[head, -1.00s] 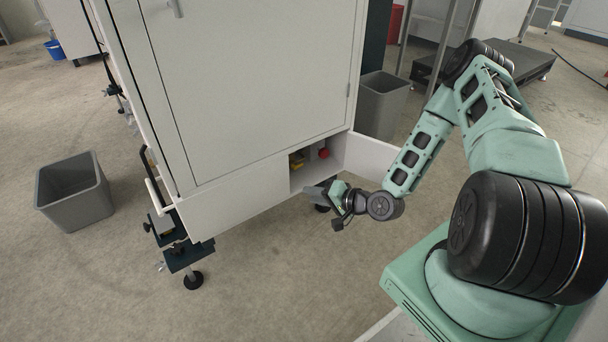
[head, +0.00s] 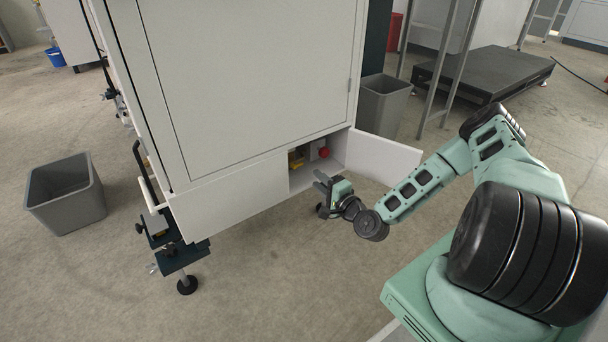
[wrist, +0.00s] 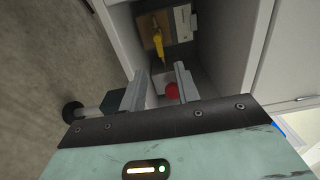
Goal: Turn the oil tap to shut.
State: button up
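In the open low compartment of the cabinet, a yellow lever-like part (head: 296,164) shows at the left and a red round knob (head: 324,152) at the right. I cannot tell for certain which is the oil tap. In the wrist view the yellow part (wrist: 158,42) sits on a brown block beyond the fingertips. The red knob (wrist: 172,91) shows between the fingers, close to the right one. My gripper (head: 320,181) is in front of the compartment opening. Its fingers (wrist: 158,80) are apart with nothing held between them.
The compartment's white door (head: 382,158) stands open to the right, close to my arm. The cabinet's lower panel (head: 230,192) lies left of the opening. A grey bin (head: 68,205) stands at the left, another grey bin (head: 384,105) behind the door. The floor in front is clear.

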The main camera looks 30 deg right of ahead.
aim_at(300, 165)
jog(key=w+b, duration=0.3)
jog(key=w, duration=0.5)
jog(key=shift+w+a, duration=0.15)
grip_shut()
